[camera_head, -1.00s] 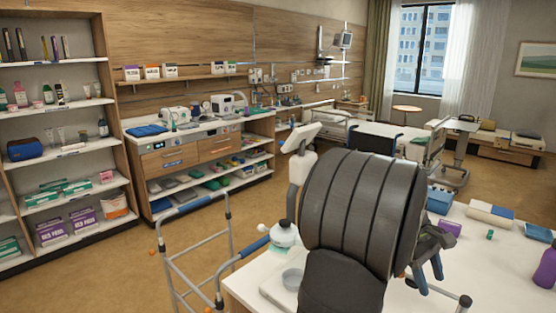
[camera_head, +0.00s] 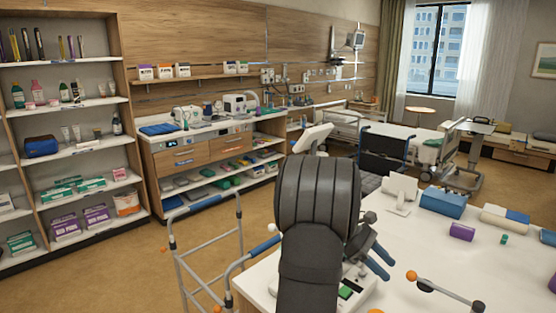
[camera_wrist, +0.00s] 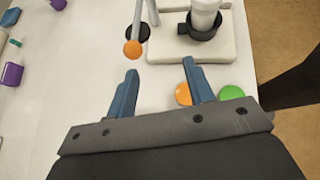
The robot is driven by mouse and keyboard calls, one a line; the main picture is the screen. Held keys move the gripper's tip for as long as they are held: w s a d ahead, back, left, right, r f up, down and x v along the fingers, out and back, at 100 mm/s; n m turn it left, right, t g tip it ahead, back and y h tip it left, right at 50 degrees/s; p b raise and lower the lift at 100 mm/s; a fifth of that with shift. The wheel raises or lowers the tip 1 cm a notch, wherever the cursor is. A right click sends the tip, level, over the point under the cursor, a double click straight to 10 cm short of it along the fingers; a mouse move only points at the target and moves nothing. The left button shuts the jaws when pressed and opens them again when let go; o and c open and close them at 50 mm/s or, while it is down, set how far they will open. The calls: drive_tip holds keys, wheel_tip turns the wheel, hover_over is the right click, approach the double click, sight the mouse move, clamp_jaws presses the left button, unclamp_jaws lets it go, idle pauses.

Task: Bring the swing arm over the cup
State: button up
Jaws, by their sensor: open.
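The swing arm (camera_head: 445,290) is a thin grey rod with an orange ball at its end, above the white table at the lower right. In the wrist view its orange ball (camera_wrist: 132,49) is just beyond my left finger, apart from it. A white cup (camera_wrist: 205,14) sits in a black ring holder on a pale base, beyond my right finger and right of the ball; its top is cut off. My gripper (camera_wrist: 160,69) is open, with nothing between its blue fingers. In the head view, my gripper (camera_head: 380,260) is left of the ball, and the cup is hidden.
Orange (camera_wrist: 183,94) and green (camera_wrist: 231,93) discs lie near my right finger. A blue box (camera_head: 443,203), purple block (camera_head: 462,231) and roll (camera_head: 503,219) lie at the table's far side. A walker (camera_head: 205,250) stands to the left. The table's middle is clear.

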drive_tip(key=w+a+f+n+h, duration=0.3)
drive_tip(key=w+a+n+h, duration=0.1)
drive_tip(key=a+h, duration=0.3)
drive_tip(key=shift+w+f+n+t+h, duration=0.25)
drive_tip(key=shift+f+n+t+h, duration=0.05)
drive_tip(key=shift+f, duration=0.05)
drive_tip(key=shift+a, duration=0.1)
